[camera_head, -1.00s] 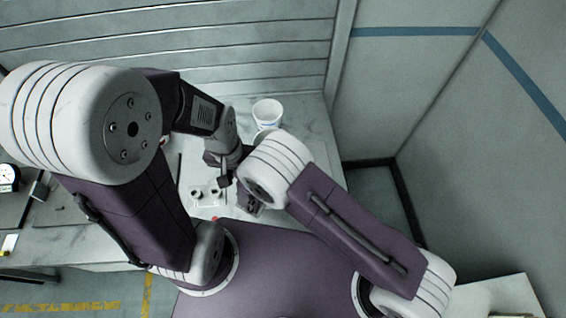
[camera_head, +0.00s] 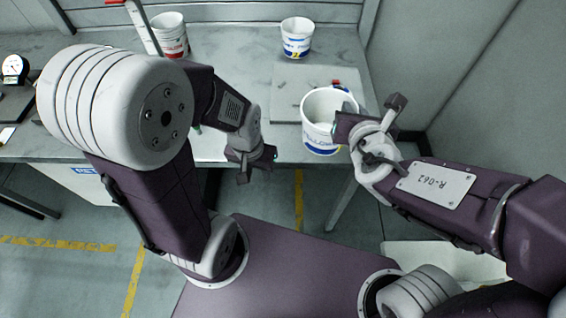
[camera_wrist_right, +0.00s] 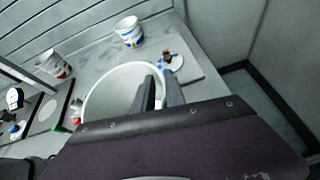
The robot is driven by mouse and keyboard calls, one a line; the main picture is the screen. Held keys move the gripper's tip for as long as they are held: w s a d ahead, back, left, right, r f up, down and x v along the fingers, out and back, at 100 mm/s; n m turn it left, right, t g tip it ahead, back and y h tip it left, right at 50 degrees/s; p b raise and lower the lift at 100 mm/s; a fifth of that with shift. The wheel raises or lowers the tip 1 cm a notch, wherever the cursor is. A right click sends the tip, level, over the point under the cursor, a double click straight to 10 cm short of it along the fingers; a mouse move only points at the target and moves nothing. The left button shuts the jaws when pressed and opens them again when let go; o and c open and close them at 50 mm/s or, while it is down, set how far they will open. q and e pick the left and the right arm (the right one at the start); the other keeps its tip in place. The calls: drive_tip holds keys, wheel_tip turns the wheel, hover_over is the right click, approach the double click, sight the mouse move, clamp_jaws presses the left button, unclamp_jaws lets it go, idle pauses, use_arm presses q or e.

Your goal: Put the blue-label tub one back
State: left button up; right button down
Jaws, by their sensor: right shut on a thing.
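A white tub with a blue label (camera_head: 318,138) is at my right gripper (camera_head: 346,126) in the head view, near the table's front edge. The right gripper is shut on its right-hand wall. In the right wrist view, the two fingers (camera_wrist_right: 160,94) lie across the rim of this open tub (camera_wrist_right: 95,98). A second white tub with a blue label and a yellow mark (camera_head: 296,40) stands upright at the back of the table. My left gripper (camera_head: 250,165) hangs at the front edge, holding nothing that I can see; its finger gap is unclear.
A red-label tub (camera_head: 170,38) stands at the back left, beside a slanted red-and-white bar (camera_head: 143,24). A grey board (camera_head: 285,90) lies behind the held tub with small red and blue parts (camera_head: 338,84) on it. A dial gauge (camera_head: 14,66) is far left. The wall is close on the right.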

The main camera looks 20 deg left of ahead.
sight(334, 104)
drive_tip(key=shift+s, duration=0.2)
drive_tip(key=shift+w+a, duration=0.1)
drive_tip(key=a+p, duration=0.1)
drive_tip(key=w+a+f+p, duration=0.1)
drive_tip(key=p, duration=0.1)
drive_tip(key=a+p, duration=0.1)
drive_tip(key=shift+w+a+f+p, duration=0.3)
drive_tip(key=shift+f+p, duration=0.05)
drive_tip(key=shift+p, duration=0.05)
drive_tip(key=a+f, duration=0.1)
drive_tip(key=a, duration=0.1)
drive_tip(key=w+a+f, duration=0.1)
drive_tip(key=a+f, duration=0.1)
drive_tip(key=a, duration=0.1)
drive_tip(key=w+a+f+p, duration=0.1)
drive_tip(key=a+f, duration=0.1)
drive_tip(key=shift+w+a+f, duration=0.15)
drive_tip(key=shift+a, duration=0.05)
wheel_tip(334, 104, down, 4)
drive_tip(key=shift+f, duration=0.1)
